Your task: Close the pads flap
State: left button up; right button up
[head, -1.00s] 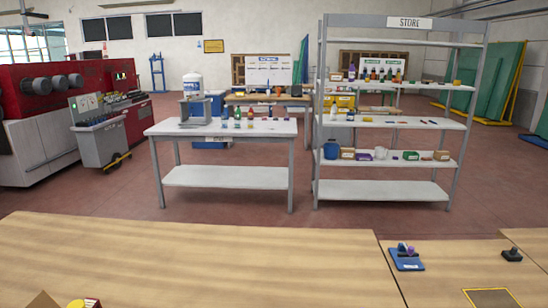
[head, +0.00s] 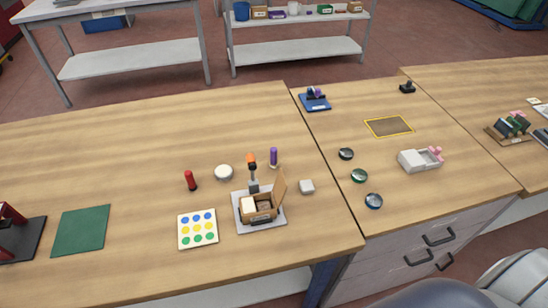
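A small brown box (head: 257,212) sits on a light grey base plate (head: 246,226) on the wooden bench in the head view. Its brown flap (head: 280,187) stands up, open, on the right side of the box. A white block and brownish contents show inside; I cannot tell exactly what they are. A tool with an orange top (head: 251,162) stands just behind the box. Neither of my grippers is in view.
A purple marker-like item (head: 273,157), a small grey block (head: 307,187), a white round item (head: 223,172), a red item (head: 190,180) and a card with coloured dots (head: 197,229) surround the box.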

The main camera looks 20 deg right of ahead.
aim_at(280, 186)
jog(key=l+u, duration=0.15)
jog(key=l, duration=0.25)
jog(key=k+l+u, duration=0.15)
jog(key=l, duration=0.25)
jog(key=k+l+u, duration=0.15)
jog(key=l, duration=0.25)
jog(key=k+l+u, duration=0.15)
jog(key=l, duration=0.2)
jog(key=k+l+u, duration=0.15)
jog(key=l, duration=0.25)
jog(key=k+j+u, duration=0.15)
jog(key=k+j, duration=0.25)
jog(key=k, duration=0.05)
